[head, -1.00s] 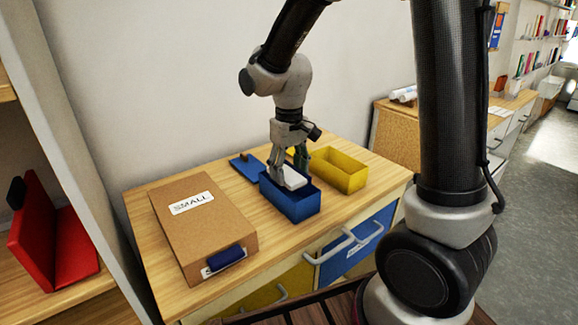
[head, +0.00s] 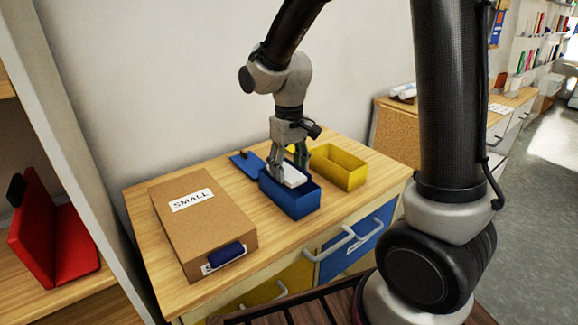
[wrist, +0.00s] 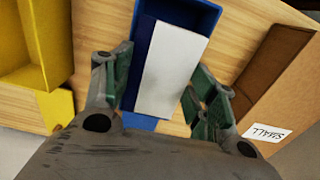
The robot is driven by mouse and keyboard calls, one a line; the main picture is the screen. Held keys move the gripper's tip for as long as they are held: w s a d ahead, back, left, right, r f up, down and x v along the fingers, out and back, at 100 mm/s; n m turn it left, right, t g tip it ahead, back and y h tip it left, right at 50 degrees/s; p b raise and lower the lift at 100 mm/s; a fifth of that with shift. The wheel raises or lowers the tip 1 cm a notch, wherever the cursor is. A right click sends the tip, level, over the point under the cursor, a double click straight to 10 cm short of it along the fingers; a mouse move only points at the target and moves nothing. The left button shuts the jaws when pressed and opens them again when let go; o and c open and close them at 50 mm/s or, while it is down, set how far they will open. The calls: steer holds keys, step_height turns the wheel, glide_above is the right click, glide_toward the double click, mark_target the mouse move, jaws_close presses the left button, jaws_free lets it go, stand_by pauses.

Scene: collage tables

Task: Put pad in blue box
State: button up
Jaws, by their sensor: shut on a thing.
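The white pad (head: 293,176) is at the mouth of the blue box (head: 292,207) on the wooden table. In the wrist view the pad (wrist: 175,68) lies lengthwise over the blue box (wrist: 190,10), with the box's blue walls showing around it. My gripper (head: 289,168) points down over the box, with its green-padded fingers on both sides of the pad. It is shut on the pad, though a strip of blue shows beside the left finger in the wrist view. Whether the pad touches the box floor is hidden.
A yellow box (head: 340,167) stands close on the right. A blue lid (head: 247,164) with a small knob lies behind the blue box. A brown box labelled SMALL (head: 200,225) fills the table's left. Drawers with handles (head: 345,240) are in front.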

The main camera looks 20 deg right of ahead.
steer(key=shift+f, duration=0.2)
steer(key=o, duration=1.5)
steer(key=shift+r, duration=0.1)
steer(key=shift+r, duration=3.4)
